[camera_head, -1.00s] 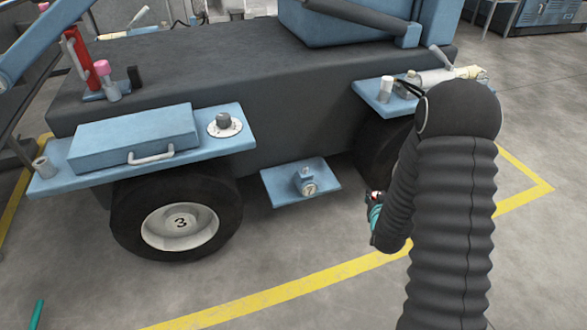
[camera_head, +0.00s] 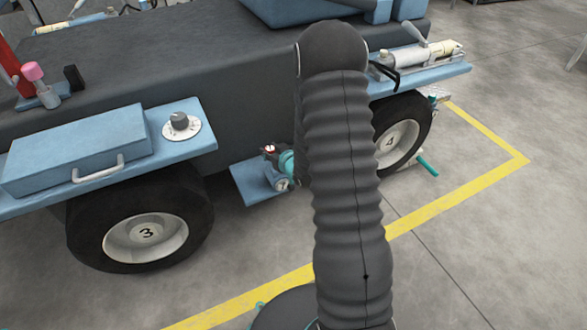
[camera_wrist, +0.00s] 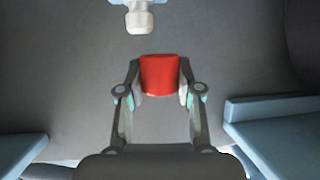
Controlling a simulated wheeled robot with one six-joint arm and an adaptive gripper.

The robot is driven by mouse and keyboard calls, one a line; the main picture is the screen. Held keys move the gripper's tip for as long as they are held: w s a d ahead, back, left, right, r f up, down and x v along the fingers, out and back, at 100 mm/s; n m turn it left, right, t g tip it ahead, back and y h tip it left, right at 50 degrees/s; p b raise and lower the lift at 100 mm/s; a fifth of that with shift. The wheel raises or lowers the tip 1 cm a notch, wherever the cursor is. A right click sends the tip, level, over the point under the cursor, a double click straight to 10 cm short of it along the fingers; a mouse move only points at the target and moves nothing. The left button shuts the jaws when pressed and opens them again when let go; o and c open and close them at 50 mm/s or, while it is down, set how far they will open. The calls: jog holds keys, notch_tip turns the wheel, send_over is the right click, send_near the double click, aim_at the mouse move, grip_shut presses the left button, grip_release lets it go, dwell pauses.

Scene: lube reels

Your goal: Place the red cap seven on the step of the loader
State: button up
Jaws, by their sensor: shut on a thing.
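The red cap (camera_wrist: 160,76) is held between the two fingertips of my gripper (camera_wrist: 160,90) in the wrist view. In the head view my gripper (camera_head: 270,150) is beside the loader, low over the blue step (camera_head: 247,186), with a small patch of red at its tip. The step is a flat blue plate between the wheels. My arm hides the step's right side. Any number on the cap cannot be read.
Wheel 3 (camera_head: 147,233) is left of the step and wheel 4 (camera_head: 398,142) right. A blue shelf with a case (camera_head: 75,148) and a dial (camera_head: 181,124) juts out above wheel 3. In the wrist view blue panels (camera_wrist: 270,132) flank the gripper.

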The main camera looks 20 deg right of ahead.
jog(key=s+d+f+n+g+y, duration=0.15)
jog(key=s+d, duration=0.25)
jog(key=d, duration=0.4)
jog(key=s+d+f+n+t+y, duration=0.15)
jog(key=s+d, duration=0.25)
jog(key=d, duration=0.4)
jog(key=shift+g+y, duration=0.3)
jog(key=shift+g, duration=0.2)
jog(key=b+x, duration=0.1)
jog(key=x, duration=0.7)
jog(key=d+f+b+x, duration=0.1)
jog(key=x, duration=0.3)
jog(key=shift+w+b, duration=0.15)
jog(key=shift+b, duration=0.15)
jog(key=shift+f+b, duration=0.4)
jog(key=shift+f, duration=1.6)
jog(key=shift+f, duration=0.15)
jog(key=o, duration=0.8)
jog(key=shift+o, duration=0.2)
